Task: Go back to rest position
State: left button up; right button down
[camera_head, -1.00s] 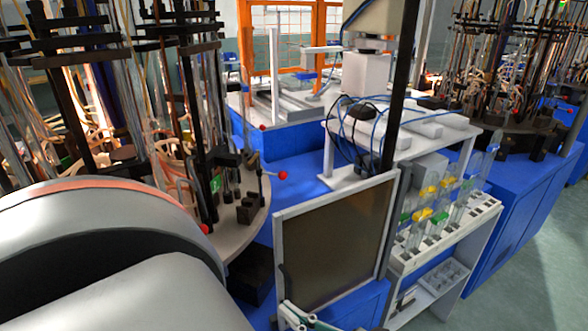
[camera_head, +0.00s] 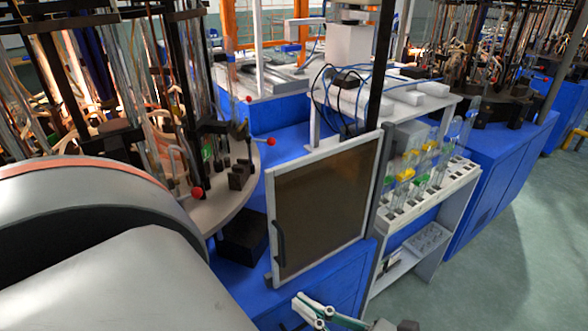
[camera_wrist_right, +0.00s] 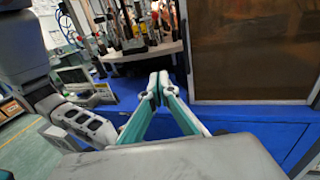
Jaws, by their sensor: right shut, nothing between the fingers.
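My right gripper (camera_head: 303,303) shows at the bottom middle of the head view, low in front of the blue bench and below the dark framed panel. In the right wrist view its two green-and-white fingers (camera_wrist_right: 158,82) meet at the tips, with nothing between them. Behind the fingertips are the blue bench front and the edge of a round turntable. A large grey and white arm link of mine fills the lower left of the head view. My left gripper is not in view.
A dark framed panel (camera_head: 322,205) stands on the blue bench. A round turntable (camera_head: 222,200) with glass tubes is at left. A white rack (camera_head: 425,222) of tubes with yellow and green caps is at right. The green floor (camera_head: 505,270) at right is clear.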

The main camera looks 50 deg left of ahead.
jog(key=shift+s+d, duration=0.3)
jog(key=shift+d, duration=0.4)
jog(key=shift+s+d, duration=0.25)
jog(key=shift+d, duration=0.5)
jog(key=shift+s+d, duration=0.3)
jog(key=shift+d, duration=0.4)
jog(key=w+d+r+m+t+y, duration=0.35)
jog(key=w+m+t, duration=0.5)
jog(key=m, duration=0.65)
jog(key=w+d+f+m+t+h, duration=0.2)
jog(key=w+d+m+t+h, duration=0.2)
jog(key=w+d+m+t, duration=0.5)
jog(key=w+d+f+m+h, duration=0.2)
jog(key=d+f+m+h, duration=0.65)
jog(key=f+m, duration=0.5)
jog(key=s+d+f+m+g+h, duration=0.2)
jog(key=s+d+f+m+h, duration=0.1)
jog(key=s+d+f+m, duration=0.2)
jog(key=s+d+f+m+g+h, duration=0.2)
jog(key=s+d+f+m, duration=0.3)
jog(key=d+f+m, duration=0.3)
jog(key=d+f, duration=0.4)
jog(key=d, duration=0.1)
jog(key=shift+s+d+f+m+h, duration=0.2)
jog(key=shift+d+f+m+h, duration=0.1)
jog(key=shift+f+m+h, duration=0.1)
